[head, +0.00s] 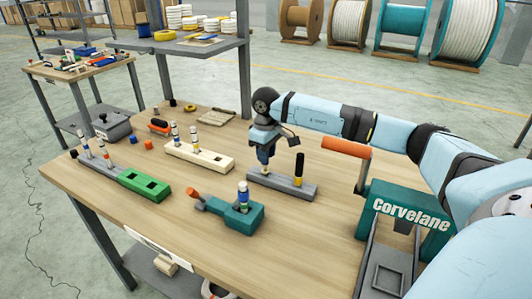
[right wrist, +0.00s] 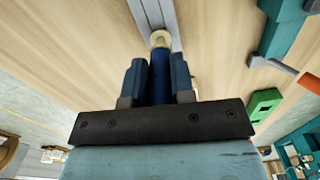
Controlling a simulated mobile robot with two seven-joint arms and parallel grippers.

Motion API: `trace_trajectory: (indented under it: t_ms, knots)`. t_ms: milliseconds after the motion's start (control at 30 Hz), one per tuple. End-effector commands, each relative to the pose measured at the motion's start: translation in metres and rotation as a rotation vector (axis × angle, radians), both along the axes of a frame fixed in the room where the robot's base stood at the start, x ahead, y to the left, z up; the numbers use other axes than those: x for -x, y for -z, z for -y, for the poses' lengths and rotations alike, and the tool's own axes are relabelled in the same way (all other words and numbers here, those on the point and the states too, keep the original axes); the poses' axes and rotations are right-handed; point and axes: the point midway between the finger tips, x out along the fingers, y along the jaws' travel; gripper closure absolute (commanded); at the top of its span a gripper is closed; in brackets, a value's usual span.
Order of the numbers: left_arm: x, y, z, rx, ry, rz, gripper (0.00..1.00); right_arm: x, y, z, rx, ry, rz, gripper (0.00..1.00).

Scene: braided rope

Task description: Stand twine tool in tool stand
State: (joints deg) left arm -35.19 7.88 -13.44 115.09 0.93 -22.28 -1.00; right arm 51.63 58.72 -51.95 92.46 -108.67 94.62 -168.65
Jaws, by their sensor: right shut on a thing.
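My right gripper (head: 263,155) is shut on the twine tool, whose dark blue handle (right wrist: 160,82) stands between the fingers in the right wrist view. A cream end (right wrist: 160,38) of the tool points away from the gripper, towards a grey bar. In the head view the gripper is over the left part of a grey tool stand (head: 283,186). I cannot tell whether the held tool's end is inside the stand. My left gripper is out of view.
A cream stand (head: 186,153), a grey-and-green stand (head: 140,184) and a teal fixture (head: 236,216) with an orange-red handle lie left of the gripper. A teal Corvelane machine (head: 400,207) stands at right. Bare tabletop (head: 310,230) lies in front.

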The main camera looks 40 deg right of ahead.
Motion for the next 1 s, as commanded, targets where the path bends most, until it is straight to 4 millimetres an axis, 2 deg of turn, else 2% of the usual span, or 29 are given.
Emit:
trace_trajectory:
  t_ms: [33, 667, 700, 800, 1000]
  knots:
    - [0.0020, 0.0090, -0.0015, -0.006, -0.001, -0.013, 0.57, -0.0001, 0.0012, 0.0001, 0.000, 0.000, 0.001, 1.00]
    - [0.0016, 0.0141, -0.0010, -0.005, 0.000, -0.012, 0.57, -0.0001, 0.0053, 0.0001, 0.000, 0.000, 0.001, 1.00]
    - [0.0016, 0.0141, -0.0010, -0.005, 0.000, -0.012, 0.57, -0.0001, 0.0054, 0.0001, 0.000, 0.000, 0.001, 0.68]
    - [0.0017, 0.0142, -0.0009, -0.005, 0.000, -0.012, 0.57, -0.0001, 0.0055, 0.0001, 0.000, 0.000, 0.001, 0.47]
    - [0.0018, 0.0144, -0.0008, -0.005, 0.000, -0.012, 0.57, 0.0000, 0.0059, 0.0000, 0.000, 0.000, 0.000, 0.47]
